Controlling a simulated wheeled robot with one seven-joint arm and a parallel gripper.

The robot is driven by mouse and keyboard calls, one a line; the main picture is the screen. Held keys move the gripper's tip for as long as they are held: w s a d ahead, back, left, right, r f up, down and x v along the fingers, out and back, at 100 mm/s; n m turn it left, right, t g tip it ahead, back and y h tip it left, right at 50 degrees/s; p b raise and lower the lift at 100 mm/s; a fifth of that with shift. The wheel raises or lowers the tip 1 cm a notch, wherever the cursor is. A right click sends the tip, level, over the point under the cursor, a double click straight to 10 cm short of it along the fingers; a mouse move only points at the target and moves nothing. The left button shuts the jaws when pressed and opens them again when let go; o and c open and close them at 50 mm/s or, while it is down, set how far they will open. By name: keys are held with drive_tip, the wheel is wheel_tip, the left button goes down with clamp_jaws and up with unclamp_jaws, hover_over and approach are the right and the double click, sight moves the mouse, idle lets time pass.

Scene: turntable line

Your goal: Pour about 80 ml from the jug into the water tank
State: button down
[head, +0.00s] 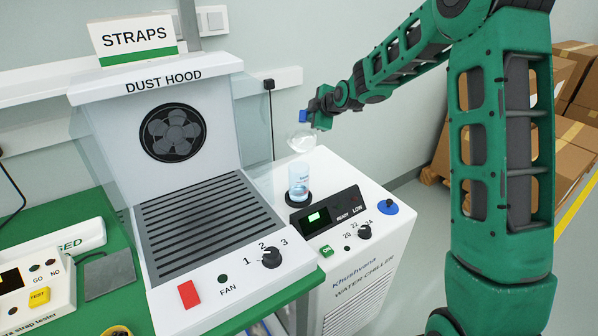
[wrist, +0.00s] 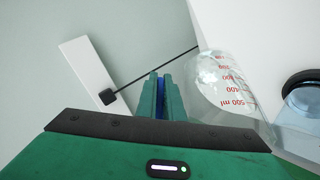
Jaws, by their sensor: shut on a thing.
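My gripper (head: 318,116) is up at the right of the dust hood, above and behind the water chiller. It is shut on the blue handle (head: 303,116) of the clear jug, and its fingers (wrist: 160,98) show in the wrist view. The jug (head: 302,141) is strongly tilted; red volume marks show on its wall (wrist: 222,85). Its water level is hard to make out. The water tank (head: 299,178), clear and bluish, stands on the chiller below the jug. Part of it shows at the right of the wrist view (wrist: 302,112). I see no stream between them.
The water chiller (head: 358,262) has a dark display panel, a knob and a blue cap (head: 387,206). The dust hood (head: 165,90) stands close on the left. A wall socket strip (head: 286,77) with a cable is behind. Cardboard boxes (head: 565,145) stand at the right.

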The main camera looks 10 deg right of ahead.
drive_tip(key=shift+s+a+r+t, duration=0.1)
drive_tip(key=shift+s+r+t, duration=0.15)
drive_tip(key=shift+r, duration=0.25)
drive_tip(key=shift+s+a+r+t, duration=0.1)
drive_tip(key=shift+r+t, duration=0.25)
drive_tip(key=shift+r, duration=0.1)
drive_tip(key=shift+s+a+r+n+t+p, duration=0.1)
drive_tip(key=shift+s+r+n+t+p, duration=0.3)
drive_tip(key=shift+r+t, duration=0.35)
drive_tip(key=shift+s+a+r+n+t+b, duration=0.2)
drive_tip(key=shift+s+r+t+b, duration=0.1)
drive_tip(key=shift+s+r+t, duration=0.2)
drive_tip(key=shift+s+a+r+n+t+b, duration=0.15)
drive_tip(key=shift+s+r+n+t+b, duration=0.1)
drive_tip(key=shift+s+r, duration=0.25)
idle(2.5)
